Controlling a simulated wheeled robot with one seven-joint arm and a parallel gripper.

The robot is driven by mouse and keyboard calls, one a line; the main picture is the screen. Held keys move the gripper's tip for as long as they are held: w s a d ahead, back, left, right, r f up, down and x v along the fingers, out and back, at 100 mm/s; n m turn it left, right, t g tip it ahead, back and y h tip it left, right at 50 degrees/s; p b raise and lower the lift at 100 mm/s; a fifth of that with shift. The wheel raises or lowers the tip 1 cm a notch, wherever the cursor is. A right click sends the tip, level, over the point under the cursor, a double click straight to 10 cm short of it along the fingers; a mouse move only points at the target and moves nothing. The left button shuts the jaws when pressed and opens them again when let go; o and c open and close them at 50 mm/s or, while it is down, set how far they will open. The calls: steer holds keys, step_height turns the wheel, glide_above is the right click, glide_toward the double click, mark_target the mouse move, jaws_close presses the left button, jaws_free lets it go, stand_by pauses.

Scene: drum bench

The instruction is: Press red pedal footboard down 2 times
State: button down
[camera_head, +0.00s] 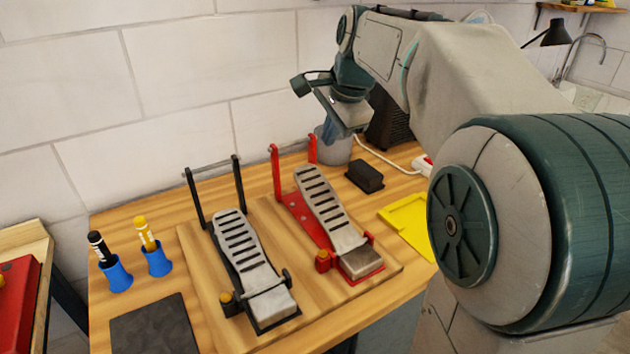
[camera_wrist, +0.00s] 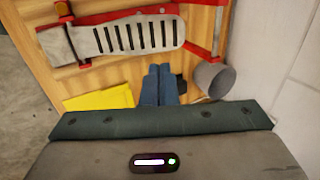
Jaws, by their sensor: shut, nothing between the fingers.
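The red pedal stands on the wooden bench, with a red frame and a slotted grey footboard (camera_head: 325,202) that slopes up from its heel block toward the red posts at the back. The footboard also shows across the top of the wrist view (camera_wrist: 135,36). The exact height gap cannot be told.
A black pedal (camera_head: 243,248) stands left of the red one. A grey cup (camera_head: 338,150), a black block (camera_head: 364,177) and a yellow tray (camera_head: 408,222) lie behind and to the right. Two blue holders (camera_head: 117,275) with markers and a dark mat (camera_head: 153,328) are at left. A wall closes the back.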

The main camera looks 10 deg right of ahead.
mark_target(312, 181)
steer(key=shift+f, duration=0.1)
steer(key=x, duration=1.4)
